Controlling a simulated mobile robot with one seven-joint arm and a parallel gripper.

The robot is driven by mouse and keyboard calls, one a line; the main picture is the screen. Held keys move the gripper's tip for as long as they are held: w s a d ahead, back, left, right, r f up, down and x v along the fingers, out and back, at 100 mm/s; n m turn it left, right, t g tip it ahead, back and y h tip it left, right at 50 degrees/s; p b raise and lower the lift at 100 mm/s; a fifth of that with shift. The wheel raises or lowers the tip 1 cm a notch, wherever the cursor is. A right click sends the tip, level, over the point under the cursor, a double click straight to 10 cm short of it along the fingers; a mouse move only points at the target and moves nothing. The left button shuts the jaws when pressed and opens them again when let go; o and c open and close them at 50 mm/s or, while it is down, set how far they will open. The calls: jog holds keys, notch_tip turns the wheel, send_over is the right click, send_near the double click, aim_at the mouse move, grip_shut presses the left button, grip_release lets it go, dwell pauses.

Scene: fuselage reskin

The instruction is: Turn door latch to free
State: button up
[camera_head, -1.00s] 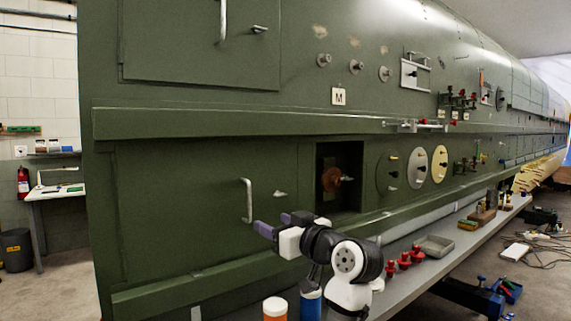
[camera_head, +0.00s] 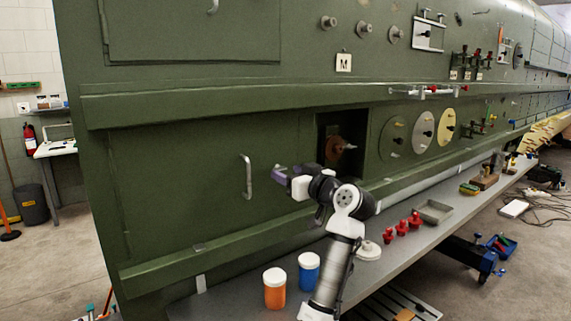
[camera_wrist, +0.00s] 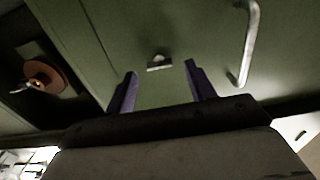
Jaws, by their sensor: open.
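The lower green door (camera_head: 180,190) has a bent metal pull handle (camera_head: 248,176), which also shows at the upper right of the wrist view (camera_wrist: 248,45). A small pale latch (camera_wrist: 159,61) sits on the door face to the left of the handle in the wrist view. In the head view the latch is hidden behind my gripper. My gripper (camera_head: 276,174) is in front of the door, right of the handle. In the wrist view its two purple fingers (camera_wrist: 159,82) are apart with nothing between them. The latch shows just beyond the fingertips, apart from them.
A recess with a copper-coloured disc and knob (camera_head: 337,148) is right of the door. Below, a grey bench (camera_head: 225,302) holds an orange jar (camera_head: 274,289), a blue jar (camera_head: 308,272), several red pieces (camera_head: 402,227) and a grey tray (camera_head: 433,211). A ledge (camera_head: 200,100) runs above the door.

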aim_at(282, 166)
jog(key=shift+x, duration=1.15)
jog(key=c, duration=1)
jog(key=shift+d, duration=0.1)
jog(key=shift+f, duration=0.1)
jog(key=shift+n+b, duration=5.95)
jog(key=shift+n, duration=3.05)
